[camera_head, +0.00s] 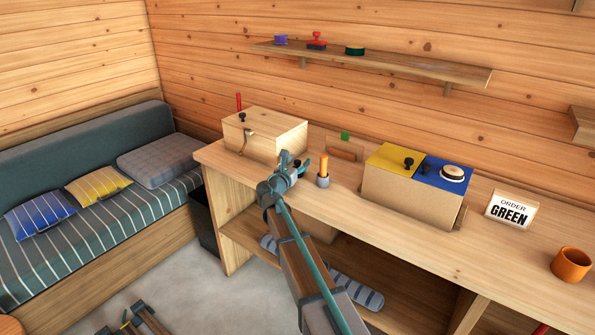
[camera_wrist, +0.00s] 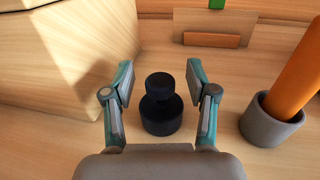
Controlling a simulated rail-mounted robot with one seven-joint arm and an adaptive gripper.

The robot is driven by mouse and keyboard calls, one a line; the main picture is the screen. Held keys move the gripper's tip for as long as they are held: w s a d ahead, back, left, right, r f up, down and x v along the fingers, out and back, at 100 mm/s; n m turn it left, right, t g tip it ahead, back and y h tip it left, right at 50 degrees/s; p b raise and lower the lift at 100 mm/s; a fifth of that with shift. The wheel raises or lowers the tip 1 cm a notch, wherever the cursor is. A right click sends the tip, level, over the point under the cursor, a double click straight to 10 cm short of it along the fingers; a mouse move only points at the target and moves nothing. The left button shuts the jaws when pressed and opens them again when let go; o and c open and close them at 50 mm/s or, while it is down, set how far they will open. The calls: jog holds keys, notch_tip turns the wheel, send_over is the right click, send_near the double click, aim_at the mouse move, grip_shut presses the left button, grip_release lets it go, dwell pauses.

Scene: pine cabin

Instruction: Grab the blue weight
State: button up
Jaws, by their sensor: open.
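A small, very dark navy, knobbed weight (camera_wrist: 160,119) stands upright on the bench in the wrist view; it is almost black there. My gripper (camera_wrist: 160,72) is open, with one finger to the left and one to the right of it. A gap shows on both sides, so neither finger touches it in this view. In the head view my gripper (camera_head: 291,162) is low over the bench beside the wooden box, and a dark bit of what looks like the weight (camera_head: 298,163) shows at the fingers, mostly hidden.
The pale wooden box (camera_head: 270,134) stands close on the left. A grey cup with an orange stick (camera_head: 323,181) stands close on the right. A small wooden holder with a green piece (camera_head: 345,147) is behind. A box with yellow and blue lids (camera_head: 410,200) stands further right.

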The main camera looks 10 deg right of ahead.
grip_shut()
jog(key=shift+r, duration=0.2)
dwell(0.3)
